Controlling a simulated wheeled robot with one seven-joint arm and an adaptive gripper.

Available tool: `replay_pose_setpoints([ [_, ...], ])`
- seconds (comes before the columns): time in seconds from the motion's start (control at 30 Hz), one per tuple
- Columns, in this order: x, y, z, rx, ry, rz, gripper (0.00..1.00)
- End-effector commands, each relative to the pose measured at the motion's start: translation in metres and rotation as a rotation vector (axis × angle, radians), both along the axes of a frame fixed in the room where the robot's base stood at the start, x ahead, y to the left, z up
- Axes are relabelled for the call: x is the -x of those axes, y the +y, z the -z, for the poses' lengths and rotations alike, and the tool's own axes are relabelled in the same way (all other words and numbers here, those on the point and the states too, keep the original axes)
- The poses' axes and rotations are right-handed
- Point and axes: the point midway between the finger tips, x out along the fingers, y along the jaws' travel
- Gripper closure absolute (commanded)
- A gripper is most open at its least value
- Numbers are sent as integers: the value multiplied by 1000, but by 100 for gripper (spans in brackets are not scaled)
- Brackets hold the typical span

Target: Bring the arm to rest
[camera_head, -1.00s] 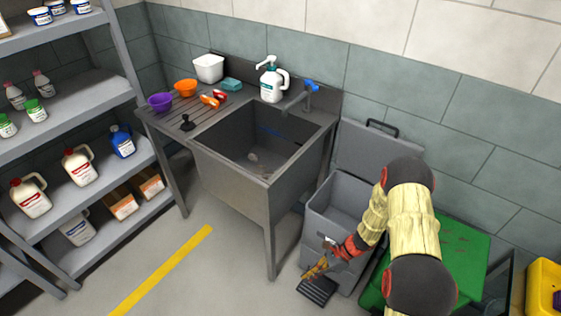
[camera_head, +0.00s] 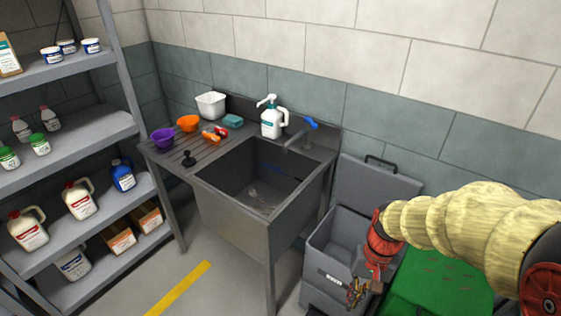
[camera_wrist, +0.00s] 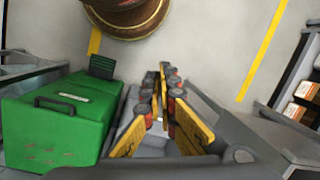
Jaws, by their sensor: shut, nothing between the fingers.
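My gripper (camera_head: 357,291) hangs low at the right in the head view, in front of the grey open-lidded bin (camera_head: 343,240). Its orange and yellow fingers (camera_wrist: 163,72) point away from the wrist camera and are shut with nothing between them. The bin's rim and inside lie partly behind the fingers in the wrist view. My arm is folded across the right side of the head view and hides part of the green box.
A grey sink (camera_head: 245,220) stands left of the bin, with bowls and a pump bottle (camera_head: 272,120) on top. A green box (camera_wrist: 65,118) stands beside the bin. Shelves (camera_head: 75,140) with bottles stand at the left. The floor (camera_head: 205,255) between shelves and sink is clear.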

Motion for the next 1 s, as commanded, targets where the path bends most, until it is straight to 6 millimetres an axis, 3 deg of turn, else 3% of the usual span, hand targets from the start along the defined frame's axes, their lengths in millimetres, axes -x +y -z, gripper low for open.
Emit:
replay_pose_setpoints([
  [0.1,15,-7,-33,51,-85,-70,100],
  [0.37,46,-17,-93,150,-267,-162,100],
  [0.7,71,-9,-171,199,-547,-194,100],
  [0.83,74,-6,-192,205,-618,-198,100],
  [1.0,77,-3,-202,205,-649,-205,100],
])
